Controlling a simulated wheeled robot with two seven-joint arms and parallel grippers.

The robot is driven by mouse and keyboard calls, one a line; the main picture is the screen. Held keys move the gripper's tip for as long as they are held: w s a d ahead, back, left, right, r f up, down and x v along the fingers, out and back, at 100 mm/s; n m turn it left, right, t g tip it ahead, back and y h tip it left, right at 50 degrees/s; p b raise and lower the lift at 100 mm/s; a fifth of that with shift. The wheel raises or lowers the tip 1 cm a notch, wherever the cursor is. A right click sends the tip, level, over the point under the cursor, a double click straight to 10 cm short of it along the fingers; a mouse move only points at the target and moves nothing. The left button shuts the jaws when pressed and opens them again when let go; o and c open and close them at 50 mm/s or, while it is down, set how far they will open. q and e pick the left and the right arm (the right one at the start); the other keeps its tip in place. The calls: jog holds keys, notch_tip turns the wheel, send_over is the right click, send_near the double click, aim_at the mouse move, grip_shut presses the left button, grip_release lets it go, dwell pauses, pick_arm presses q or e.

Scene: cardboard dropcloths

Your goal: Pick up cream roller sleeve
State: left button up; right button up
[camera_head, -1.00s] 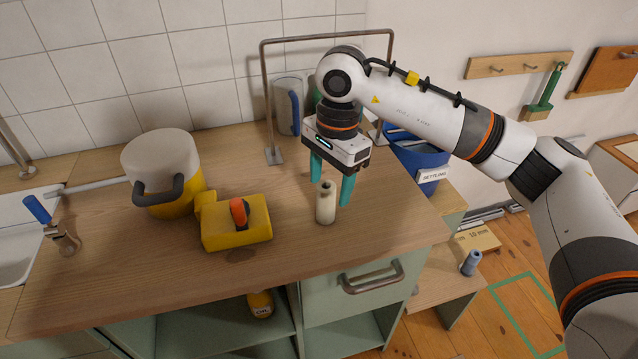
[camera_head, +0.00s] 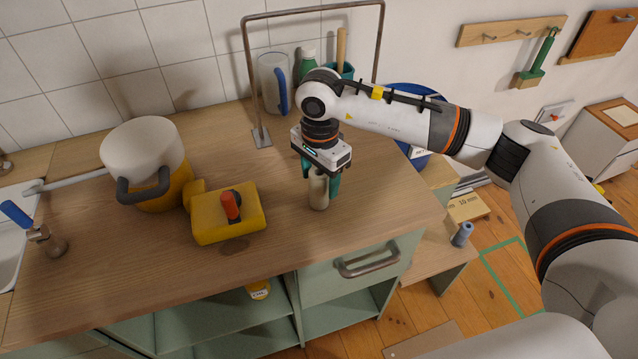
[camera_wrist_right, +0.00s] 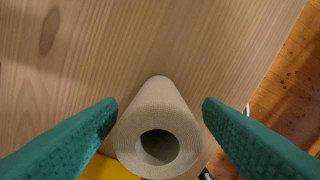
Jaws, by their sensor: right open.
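The cream roller sleeve (camera_head: 318,190) stands upright on the wooden counter near its front edge. In the right wrist view the sleeve (camera_wrist_right: 158,125) shows its round open end, between the two teal fingers and apart from both, with a gap on each side. My right gripper (camera_head: 321,182) points down over the sleeve, with its fingers around the upper part. It is open. It also shows in the right wrist view (camera_wrist_right: 160,125). My left gripper is in no view.
A yellow block with an orange-red handle (camera_head: 228,212) and a pot with a yellow base (camera_head: 150,165) stand to the left. A metal frame (camera_head: 252,85), a clear jug (camera_head: 273,82) and a green bottle (camera_head: 307,65) are behind. The counter between is clear.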

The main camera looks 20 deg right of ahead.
aim_at(319, 186)
jog(key=shift+a+f, duration=0.1)
jog(key=shift+f, duration=1.4)
jog(key=shift+c, duration=0.5)
jog(key=c, duration=0.9)
jog(key=shift+r, duration=0.1)
jog(key=shift+c, duration=0.3)
